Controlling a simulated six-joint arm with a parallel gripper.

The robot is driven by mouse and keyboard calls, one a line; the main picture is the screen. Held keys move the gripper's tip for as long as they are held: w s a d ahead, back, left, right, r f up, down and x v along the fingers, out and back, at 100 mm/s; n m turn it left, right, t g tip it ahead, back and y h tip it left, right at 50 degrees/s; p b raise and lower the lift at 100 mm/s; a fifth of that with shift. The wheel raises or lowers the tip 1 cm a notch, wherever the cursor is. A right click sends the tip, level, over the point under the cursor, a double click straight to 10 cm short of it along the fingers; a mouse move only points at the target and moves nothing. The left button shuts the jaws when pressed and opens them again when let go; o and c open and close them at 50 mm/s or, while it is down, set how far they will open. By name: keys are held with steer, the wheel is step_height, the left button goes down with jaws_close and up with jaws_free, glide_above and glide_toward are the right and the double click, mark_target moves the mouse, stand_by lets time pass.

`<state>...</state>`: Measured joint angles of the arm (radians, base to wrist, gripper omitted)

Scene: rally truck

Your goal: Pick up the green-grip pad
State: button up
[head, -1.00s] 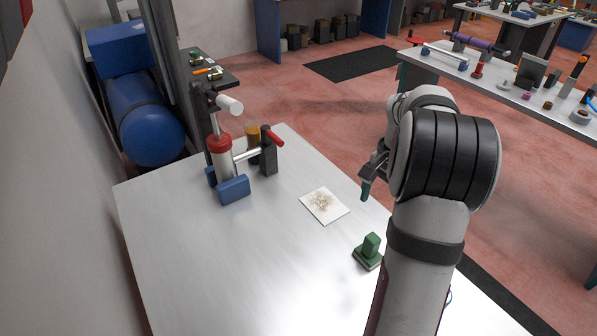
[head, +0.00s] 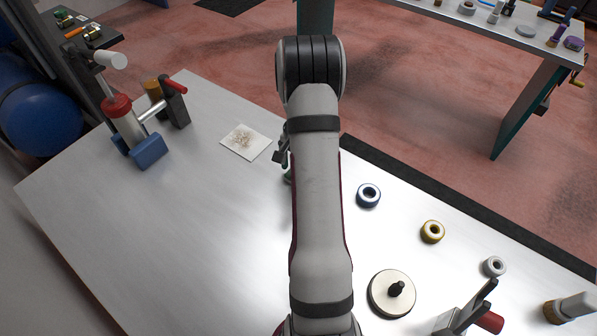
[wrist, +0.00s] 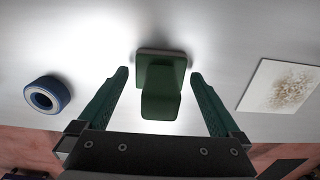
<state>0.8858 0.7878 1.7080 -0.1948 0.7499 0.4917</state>
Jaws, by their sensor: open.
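The green-grip pad (wrist: 162,87) shows in the wrist view, its green block grip standing up from a flat grey-edged base on the bench. My gripper (wrist: 159,88) is open, with one green finger on each side of the grip and visible gaps between the fingers and the grip. I cannot tell how far the fingertips are above the bench. In the head view my arm hides the pad, and only a small part of my gripper (head: 286,160) shows beside the arm.
A stained white card (wrist: 281,86) and a blue ring (wrist: 47,95) lie either side of the pad. A pump-like device (head: 130,125) stands at the bench's left. A yellow ring (head: 432,231), a grey ring (head: 494,266) and a knobbed disc (head: 392,292) lie right of my arm.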

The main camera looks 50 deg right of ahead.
steer(key=c, duration=1.3)
steer(key=shift+r, duration=0.15)
steer(key=shift+r, duration=0.3)
steer(key=r, duration=0.2)
steer(key=s+r, duration=0.1)
steer(key=r, duration=0.1)
steer(key=shift+s+d, duration=0.1)
steer(key=shift+d, duration=0.05)
steer(key=s+r, duration=0.2)
steer(key=s, duration=0.1)
steer(key=s+d+r, duration=0.1)
steer(key=s+r, duration=0.1)
steer(key=s, duration=0.2)
steer(key=s+r, duration=0.2)
steer(key=s, duration=0.1)
steer(key=shift+s+d+r, duration=0.1)
steer(key=shift+s+d, duration=0.1)
steer(key=o, duration=0.9)
steer(key=c, duration=1.1)
